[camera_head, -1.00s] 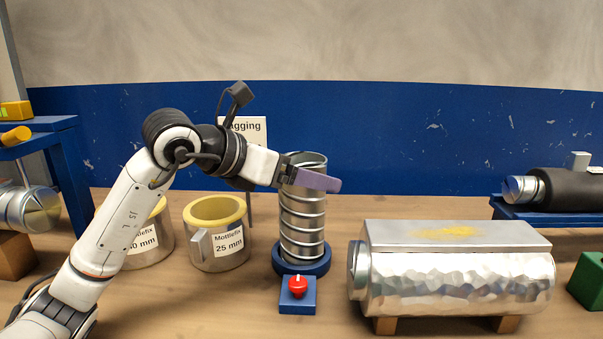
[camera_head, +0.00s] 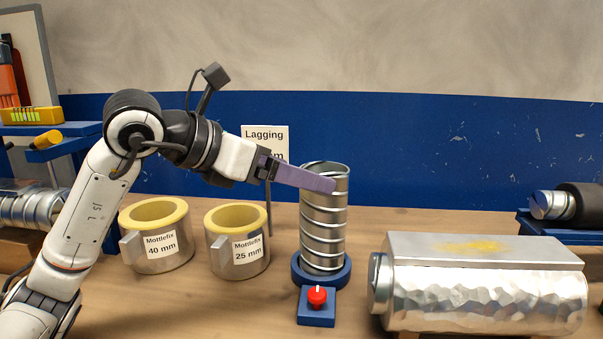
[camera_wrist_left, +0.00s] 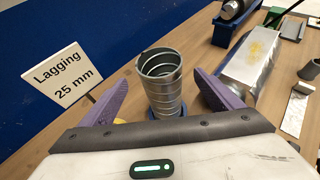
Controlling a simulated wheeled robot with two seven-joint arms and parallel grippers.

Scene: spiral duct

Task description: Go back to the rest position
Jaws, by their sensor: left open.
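The spiral duct (camera_head: 323,220) is a silver ribbed tube. It stands upright on a round blue base (camera_head: 321,274). My left gripper (camera_head: 325,184) is at the upper left of the duct in the head view, its purple finger overlapping the duct's upper part. In the left wrist view the two purple fingers (camera_wrist_left: 162,82) are spread apart and hold nothing. The duct (camera_wrist_left: 162,90) shows in the gap between them, with its open top facing up. I cannot tell whether a finger touches it. My right gripper is in neither view.
A red knob (camera_head: 317,296) sits on a blue block before the duct. Two yellow-rimmed Mottlefix pots (camera_head: 155,235) (camera_head: 237,240) stand left. A "Lagging" sign (camera_head: 265,138) is behind. A silver hammered cylinder with a flat tray (camera_head: 485,285) lies right.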

